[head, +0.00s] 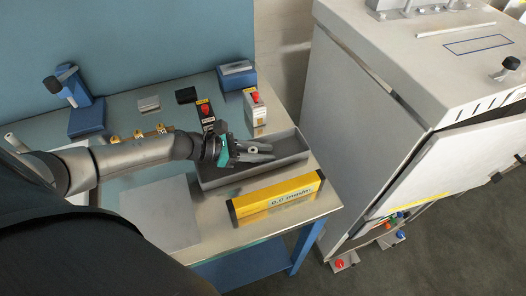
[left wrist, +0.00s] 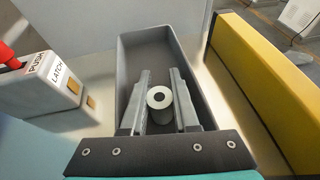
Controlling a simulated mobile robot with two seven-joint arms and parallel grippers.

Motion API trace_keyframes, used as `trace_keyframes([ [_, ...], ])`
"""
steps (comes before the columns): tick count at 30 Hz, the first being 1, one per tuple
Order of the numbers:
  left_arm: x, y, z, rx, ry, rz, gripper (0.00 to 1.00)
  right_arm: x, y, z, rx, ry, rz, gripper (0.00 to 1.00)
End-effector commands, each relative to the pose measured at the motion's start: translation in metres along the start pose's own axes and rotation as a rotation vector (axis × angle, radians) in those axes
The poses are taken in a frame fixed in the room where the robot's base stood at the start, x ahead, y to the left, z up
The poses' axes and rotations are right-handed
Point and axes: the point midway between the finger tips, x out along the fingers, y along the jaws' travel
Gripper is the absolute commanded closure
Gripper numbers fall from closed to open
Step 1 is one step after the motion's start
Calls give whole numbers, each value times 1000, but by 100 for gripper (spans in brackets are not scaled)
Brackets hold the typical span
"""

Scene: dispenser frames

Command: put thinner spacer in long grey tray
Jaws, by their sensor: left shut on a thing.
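The long grey tray (head: 290,147) lies on the table at its right end, and it also shows in the left wrist view (left wrist: 146,44). My left gripper (head: 258,152) is over the tray, its fingers pointing along it. In the left wrist view a pale round spacer with a dark centre hole (left wrist: 159,97) sits between the two fingers (left wrist: 160,95), and the gripper is shut on it. The spacer is within the tray's outline; I cannot tell whether it touches the tray floor. No second spacer shows clearly for comparing thickness. My right gripper is not in view.
A yellow bar (head: 278,198) lies along the tray's front side. A white box with a red button (head: 255,108) stands behind the tray, with a similar dark one (head: 206,112) to its left. A large grey cabinet (head: 370,120) stands to the right.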

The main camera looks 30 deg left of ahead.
Motion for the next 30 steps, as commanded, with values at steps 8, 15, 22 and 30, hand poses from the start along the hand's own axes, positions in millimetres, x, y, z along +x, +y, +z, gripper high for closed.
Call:
trace_keyframes([
  [8, 1, 0, -4, 0, 0, 0, 69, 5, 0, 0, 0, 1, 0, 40],
  [15, 1, 0, -3, 0, 0, 0, 59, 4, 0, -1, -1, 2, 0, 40],
  [22, -1, 0, 1, 0, 0, 0, 59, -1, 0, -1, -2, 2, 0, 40],
  [30, -36, -1, -1, 0, 5, -1, 59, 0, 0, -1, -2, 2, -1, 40],
])
